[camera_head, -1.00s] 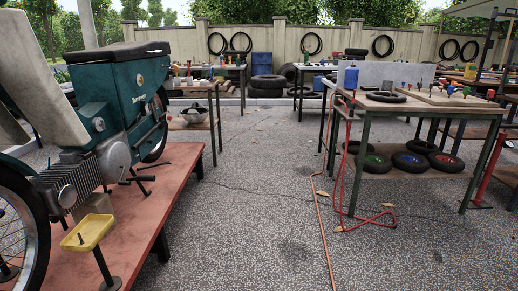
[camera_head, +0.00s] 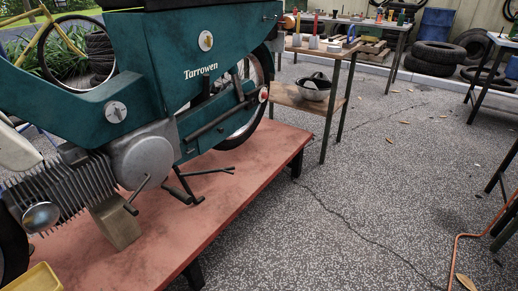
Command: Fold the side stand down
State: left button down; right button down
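A teal moped (camera_head: 150,60) marked "Tarrowen" stands upright on a red platform (camera_head: 235,190) at the left. Below its round grey engine cover (camera_head: 142,162), dark metal bars reach out near the platform. One thin bar (camera_head: 208,172) extends to the right, nearly level, with its tip clear of the red surface. A short dark leg (camera_head: 185,188) slants down beside it. I cannot tell for sure which bar is the side stand. A pedal-like lever (camera_head: 137,195) hangs to the left of them. Neither of my grippers is in view.
A wooden block (camera_head: 116,222) sits under the finned engine. A yellow tray (camera_head: 35,279) is at the bottom left. A workbench (camera_head: 322,100) with a bowl (camera_head: 314,88) stands behind the platform.

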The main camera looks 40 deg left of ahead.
aim_at(224, 169)
jog(key=i+u, duration=0.15)
jog(key=i, duration=0.45)
jog(key=i+l+u, duration=0.15)
jog(key=i, duration=0.4)
jog(key=i+u, duration=0.2)
jog(key=u, duration=0.25)
jog(key=i+u, duration=0.25)
jog(key=u, duration=0.15)
jog(key=i+l+u, duration=0.1)
jog(key=u, duration=0.35)
jog(key=i+u, duration=0.25)
jog(key=u, duration=0.2)
jog(key=i+l+u, duration=0.1)
jog(key=i+u, duration=0.2)
jog(key=u, duration=0.15)
